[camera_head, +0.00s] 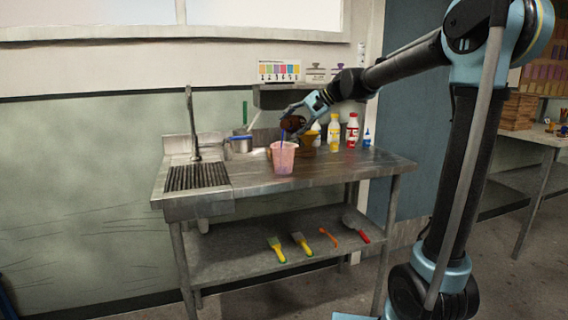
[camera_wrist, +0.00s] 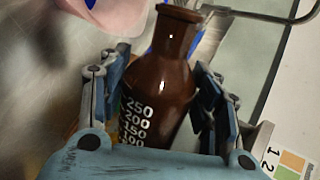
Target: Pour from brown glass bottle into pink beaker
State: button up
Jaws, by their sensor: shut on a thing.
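The brown glass bottle (camera_head: 293,124) is held in my gripper (camera_head: 304,113) above the steel table, tilted, with its neck towards the left. In the wrist view the bottle (camera_wrist: 160,85) lies between both fingers of my gripper (camera_wrist: 157,78), with white volume marks on its side and its open mouth away from the palm. The pink beaker (camera_head: 283,160) stands upright on the table just below the bottle's mouth end. A slim blue thing (camera_head: 282,140) sticks up at the beaker. The beaker's rim area (camera_wrist: 112,14) shows at the wrist view's top left. I cannot tell whether liquid flows.
A brownish vessel (camera_head: 309,139) stands close behind the beaker. Yellow (camera_head: 333,132) and white-red (camera_head: 352,130) bottles and a small blue bottle (camera_head: 367,138) stand to the right. A sink (camera_head: 197,176) with a tall faucet (camera_head: 191,120) and a metal pot (camera_head: 240,144) are left. The front right tabletop (camera_head: 350,163) is clear.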

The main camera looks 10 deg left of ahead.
jog(key=shift+s+f+n+t+p, duration=0.1)
jog(key=shift+f+n+t+p, duration=0.4)
jog(key=shift+f, duration=0.75)
dwell(1.6)
notch_tip(320, 180, up, 3)
jog(key=shift+f+m+g, duration=0.1)
jog(key=shift+m+g, duration=0.4)
jog(key=shift+w+f+m+g, duration=0.15)
jog(key=shift+w+f+g, duration=0.1)
jog(key=shift+f, duration=0.4)
jog(key=shift+w+f+m+g, duration=0.15)
jog(key=shift+w+f+g, duration=0.1)
jog(key=shift+f, duration=0.35)
